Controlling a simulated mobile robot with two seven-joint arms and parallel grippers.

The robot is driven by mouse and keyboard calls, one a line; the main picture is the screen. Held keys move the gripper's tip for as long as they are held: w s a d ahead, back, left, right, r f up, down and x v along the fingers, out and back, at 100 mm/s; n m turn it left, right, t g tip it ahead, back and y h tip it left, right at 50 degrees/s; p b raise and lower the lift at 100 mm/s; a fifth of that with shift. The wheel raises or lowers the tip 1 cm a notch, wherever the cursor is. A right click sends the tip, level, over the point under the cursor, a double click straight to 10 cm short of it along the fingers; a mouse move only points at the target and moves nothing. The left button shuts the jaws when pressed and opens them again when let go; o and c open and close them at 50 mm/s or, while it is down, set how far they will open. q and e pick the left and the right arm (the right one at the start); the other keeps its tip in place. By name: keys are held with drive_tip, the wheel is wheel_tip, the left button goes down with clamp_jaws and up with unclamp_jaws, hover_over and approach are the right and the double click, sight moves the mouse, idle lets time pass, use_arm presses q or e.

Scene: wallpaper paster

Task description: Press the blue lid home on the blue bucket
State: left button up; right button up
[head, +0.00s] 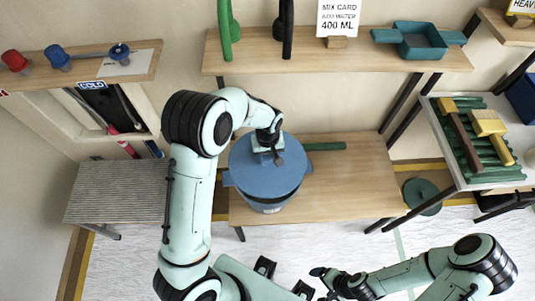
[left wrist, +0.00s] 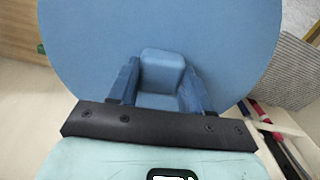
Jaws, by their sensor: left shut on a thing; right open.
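The blue lid (head: 285,180) is a round disc lying over the top of the blue bucket (head: 268,206), which stands on the wooden bench. My left gripper (head: 268,149) is over the lid and shut on its raised block handle. In the left wrist view the two fingers (left wrist: 158,88) close on both sides of the lid's handle (left wrist: 162,70), with the lid's disc (left wrist: 160,25) spreading around it. The lid hides the bucket's rim, so I cannot tell how far down it sits. My right gripper (head: 323,276) is low in front, apart from the bucket, open and empty.
The wooden bench (head: 350,185) is clear right of the bucket, with a green bar (head: 325,146) behind. A shelf (head: 300,62) above holds a green tray (head: 418,40) and a sign. A tool rack (head: 475,140) stands right. A grey corrugated table (head: 115,190) stands left.

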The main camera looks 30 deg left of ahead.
sight(267, 162)
drive_tip(key=shift+f, duration=0.1)
use_arm(q)
drive_tip(key=shift+f+b, duration=1.35)
drive_tip(key=shift+f, duration=0.8)
drive_tip(key=shift+f+b, duration=0.45)
drive_tip(key=shift+f, duration=0.3)
use_arm(e)
drive_tip(key=shift+s+f, duration=0.4)
drive_tip(key=shift+f, duration=0.3)
drive_tip(key=shift+s+f, duration=0.35)
drive_tip(key=shift+f, duration=0.3)
drive_tip(key=shift+s+f, duration=0.4)
drive_tip(key=shift+f, duration=0.3)
use_arm(q)
drive_tip(key=shift+f+b, duration=0.8)
drive_tip(key=shift+f, duration=0.35)
use_arm(e)
drive_tip(key=shift+s+f, duration=0.3)
drive_tip(key=shift+f, duration=0.6)
use_arm(q)
drive_tip(key=o, duration=1.2)
drive_tip(key=shift+r, duration=0.1)
wheel_tip(267, 162, up, 13)
drive_tip(key=shift+w+r+p, duration=0.1)
drive_tip(key=shift+p, duration=0.5)
use_arm(e)
drive_tip(key=shift+w+r, duration=0.25)
drive_tip(key=shift+r, duration=0.4)
